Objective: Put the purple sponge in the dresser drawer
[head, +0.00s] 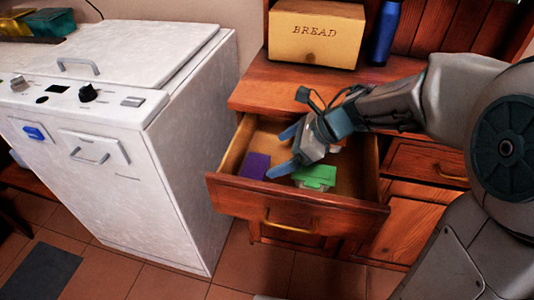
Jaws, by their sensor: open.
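The purple sponge (255,166) lies inside the open dresser drawer (285,209), near its left side. My gripper (281,153) is over the drawer, its blue fingers spread apart and pointing left toward the sponge. The fingers are open with nothing between them. The lower finger's tip is close to the sponge's right edge; I cannot tell whether it touches. A green object (315,177) with a pale lower part also lies in the drawer, to the right of the sponge. My gripper and arm hide part of the drawer's back.
A bread box (316,34) and a blue bottle (384,32) stand on the dresser top (270,82) behind the drawer. A white appliance (150,130) stands to the left, with a narrow gap beside the drawer. The tiled floor (245,270) in front is clear.

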